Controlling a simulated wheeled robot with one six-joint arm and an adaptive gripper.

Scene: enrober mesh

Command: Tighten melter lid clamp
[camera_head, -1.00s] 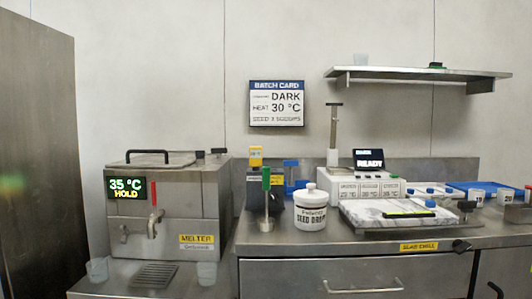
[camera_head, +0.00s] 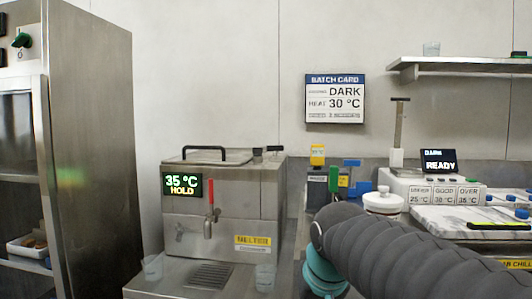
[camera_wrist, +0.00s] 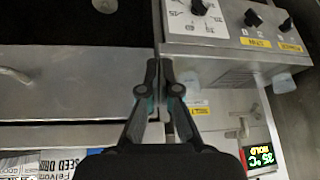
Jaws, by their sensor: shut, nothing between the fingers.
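The melter (camera_head: 250,215) is a steel box left of centre in the head view, with "35 °C HOLD" on its display. Its lid (camera_head: 212,158) lies flat on top and has a black bar handle. A small dark fitting (camera_head: 273,150) at the lid's right end may be the clamp; its tightness cannot be told. My gripper (camera_wrist: 160,66) is shut and empty in the wrist view, its fingertips together, apart from the melter display (camera_wrist: 259,153). In the head view my arm crosses the lower right, and the fingers are not visible there.
A tall steel cabinet (camera_head: 95,140) stands at the left. Cups (camera_head: 152,268) stand by the melter's grate. A white-lidded jar (camera_head: 383,202) and a tempering unit (camera_head: 440,188) are at the right. A panel with a dial (camera_wrist: 200,8) and a drawer front (camera_wrist: 70,85) show in the wrist view.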

